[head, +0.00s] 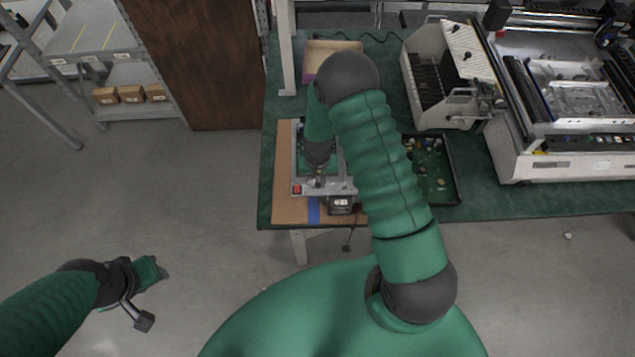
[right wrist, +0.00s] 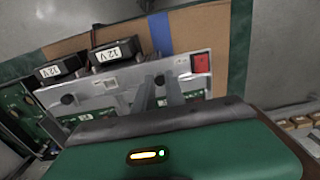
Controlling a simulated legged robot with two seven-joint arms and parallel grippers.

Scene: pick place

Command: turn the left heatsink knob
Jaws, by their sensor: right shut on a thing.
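The grey metal fixture (head: 297,170) lies on a brown board on the green table. In the right wrist view, the fixture (right wrist: 125,95) has a red switch (right wrist: 201,63) at its right end and a dark knob (right wrist: 68,99) at its left. My right gripper (head: 317,181) reaches down over the fixture's front edge. In the right wrist view, its fingers (right wrist: 160,88) are shut on the other knob, the one nearer the red switch; the fingers mostly hide this knob. My left gripper (head: 138,314) hangs over the floor, away from the table; its jaw opening is unclear.
Two black 12 V blocks (right wrist: 115,53) (right wrist: 60,70) sit beside the fixture. A dark tray of parts (head: 432,170) lies to its right. A white slotted rack (head: 425,85) and a large machine (head: 570,165) stand further right. The floor at left is open.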

